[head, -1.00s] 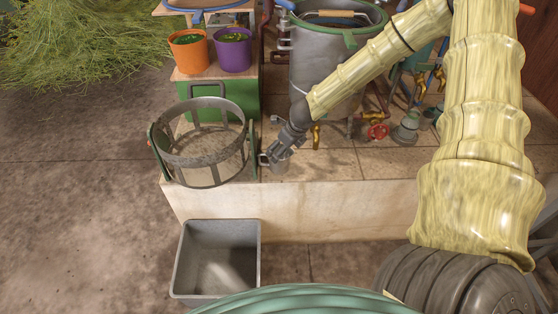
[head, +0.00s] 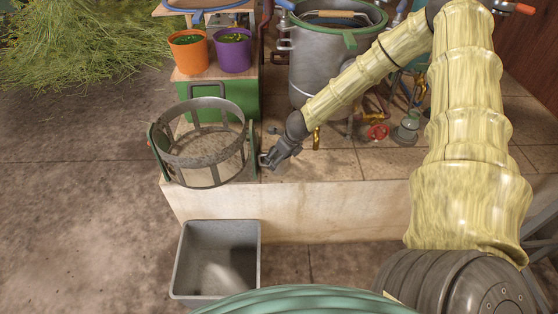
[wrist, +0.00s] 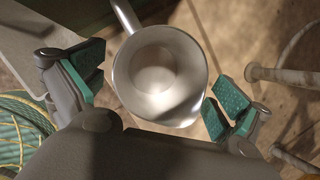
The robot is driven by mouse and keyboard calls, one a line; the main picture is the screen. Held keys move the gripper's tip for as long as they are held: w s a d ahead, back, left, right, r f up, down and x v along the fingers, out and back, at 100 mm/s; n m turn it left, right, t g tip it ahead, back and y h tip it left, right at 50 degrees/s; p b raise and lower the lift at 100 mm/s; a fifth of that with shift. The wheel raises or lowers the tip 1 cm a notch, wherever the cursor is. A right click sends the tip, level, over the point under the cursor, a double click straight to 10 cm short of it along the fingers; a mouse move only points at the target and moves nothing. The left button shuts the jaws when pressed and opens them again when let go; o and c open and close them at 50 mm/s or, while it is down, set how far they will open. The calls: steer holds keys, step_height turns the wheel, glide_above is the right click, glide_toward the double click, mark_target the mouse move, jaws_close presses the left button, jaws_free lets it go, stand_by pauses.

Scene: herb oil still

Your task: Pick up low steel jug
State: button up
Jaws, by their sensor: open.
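The low steel jug (wrist: 160,72) is between my gripper's two green-padded fingers in the wrist view, seen from above into its open, empty-looking mouth. Its handle points up and left in that view. A gap shows between the jug and each finger pad. In the head view my gripper (head: 268,161) is open, low over the tiled ledge near its front edge, just right of the basket. There the gripper largely hides the jug.
A round mesh basket (head: 205,160) with a green frame stands close left of my gripper. A large steel still pot (head: 315,75) stands behind. A red valve wheel (head: 378,132) is to the right. A grey bin (head: 217,290) is on the floor in front.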

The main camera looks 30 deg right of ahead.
steer(key=c, duration=1.1)
steer(key=shift+c, duration=0.2)
steer(key=shift+r, duration=0.1)
